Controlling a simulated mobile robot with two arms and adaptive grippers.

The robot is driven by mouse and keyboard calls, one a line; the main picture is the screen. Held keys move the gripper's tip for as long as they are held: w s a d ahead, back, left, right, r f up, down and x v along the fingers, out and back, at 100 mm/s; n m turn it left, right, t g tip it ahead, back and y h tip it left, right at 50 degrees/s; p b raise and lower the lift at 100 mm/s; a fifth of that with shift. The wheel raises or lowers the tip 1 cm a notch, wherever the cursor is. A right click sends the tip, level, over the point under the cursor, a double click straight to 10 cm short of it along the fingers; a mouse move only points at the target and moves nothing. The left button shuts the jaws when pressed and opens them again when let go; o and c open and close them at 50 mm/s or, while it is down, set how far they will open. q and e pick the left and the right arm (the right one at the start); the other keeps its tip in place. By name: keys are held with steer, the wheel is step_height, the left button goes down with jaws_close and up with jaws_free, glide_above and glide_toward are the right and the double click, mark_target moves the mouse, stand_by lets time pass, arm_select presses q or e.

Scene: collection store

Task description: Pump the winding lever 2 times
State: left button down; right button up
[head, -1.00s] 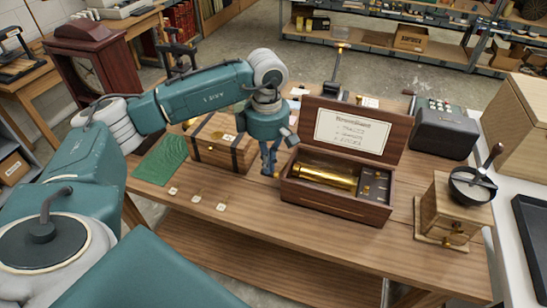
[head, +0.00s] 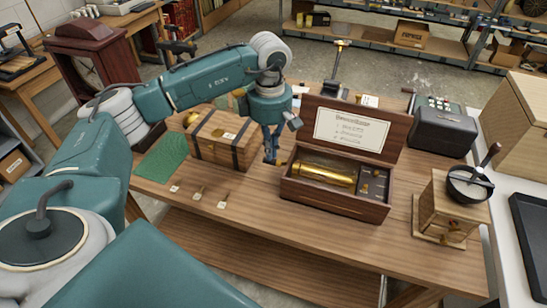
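An open wooden music box (head: 335,205) stands on the workbench, with a brass cylinder (head: 327,173) inside and a printed card (head: 352,129) in its raised lid. My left gripper (head: 270,157) points down just beside the box's left end. Its dark fingers look close together, but I cannot tell whether they are shut or hold anything. A small brass-coloured bit (head: 283,163) shows between the fingers and the box; it may be part of the winding lever, which is mostly hidden. My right gripper is not in view.
A banded wooden chest (head: 222,140) stands left of the gripper, near a green mat (head: 161,158) and small tags (head: 197,195). A coffee grinder (head: 452,205) and a dark keyed machine (head: 444,130) stand to the right. The bench front is clear.

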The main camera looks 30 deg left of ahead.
arm_select(q)
steer(key=shift+r+p, duration=1.5)
steer(key=shift+r, duration=1.05)
